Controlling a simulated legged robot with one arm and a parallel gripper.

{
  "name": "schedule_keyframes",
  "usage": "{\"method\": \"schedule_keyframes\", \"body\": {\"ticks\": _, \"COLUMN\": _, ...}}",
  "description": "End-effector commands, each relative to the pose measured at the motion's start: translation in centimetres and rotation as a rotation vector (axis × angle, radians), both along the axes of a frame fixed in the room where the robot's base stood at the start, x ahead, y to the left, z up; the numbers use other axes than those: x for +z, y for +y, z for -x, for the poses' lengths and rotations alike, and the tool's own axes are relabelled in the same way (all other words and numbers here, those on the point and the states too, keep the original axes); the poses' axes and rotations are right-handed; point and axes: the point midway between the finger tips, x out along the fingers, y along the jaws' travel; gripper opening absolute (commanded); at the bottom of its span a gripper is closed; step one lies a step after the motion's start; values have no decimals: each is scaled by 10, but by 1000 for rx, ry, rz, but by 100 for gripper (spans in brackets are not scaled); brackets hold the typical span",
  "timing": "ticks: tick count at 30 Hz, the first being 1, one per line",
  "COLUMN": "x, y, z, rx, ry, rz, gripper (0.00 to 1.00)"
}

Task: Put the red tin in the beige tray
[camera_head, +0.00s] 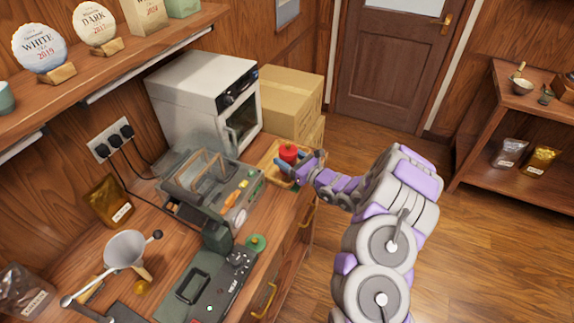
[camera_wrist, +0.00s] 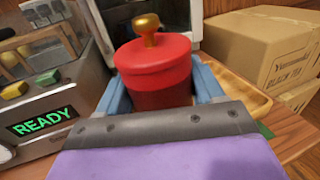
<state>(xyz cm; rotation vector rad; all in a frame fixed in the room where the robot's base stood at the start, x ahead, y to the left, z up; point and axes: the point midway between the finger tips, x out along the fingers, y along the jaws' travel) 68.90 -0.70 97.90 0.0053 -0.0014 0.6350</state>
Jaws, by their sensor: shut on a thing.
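The red tin (camera_wrist: 155,75) has a red lid with a gold knob and is upright between the blue fingers of my gripper (camera_wrist: 160,98) in the wrist view. My gripper is shut on it. In the head view the red tin (camera_head: 288,151) shows at my gripper (camera_head: 291,163), over the beige tray (camera_head: 268,166) near the counter's right edge. Part of the tray's rim (camera_wrist: 247,95) shows to the right of the tin in the wrist view. The tin and my gripper hide much of the tray, so I cannot tell whether the tin touches its floor.
A grey machine (camera_head: 210,190) with a lit READY display (camera_wrist: 42,122) stands close left of the tray. A white oven-like appliance (camera_head: 203,100) and cardboard boxes (camera_head: 290,98) stand behind. Open floor (camera_head: 475,250) lies right.

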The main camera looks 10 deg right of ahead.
Motion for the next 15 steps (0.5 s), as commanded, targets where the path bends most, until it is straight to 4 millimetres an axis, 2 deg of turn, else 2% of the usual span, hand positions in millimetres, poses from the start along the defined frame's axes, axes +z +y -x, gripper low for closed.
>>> {"method": "schedule_keyframes", "body": {"ticks": 5, "x": -1, "y": 4, "z": -10, "rx": 4, "ry": -1, "rz": 3, "gripper": 34}}
{"method": "schedule_keyframes", "body": {"ticks": 10, "x": -30, "y": 1, "z": -9, "rx": 2, "ry": 7, "rz": 0, "gripper": 34}}
{"method": "schedule_keyframes", "body": {"ticks": 15, "x": -36, "y": 0, "z": -9, "rx": 2, "ry": 0, "rz": -3, "gripper": 34}}
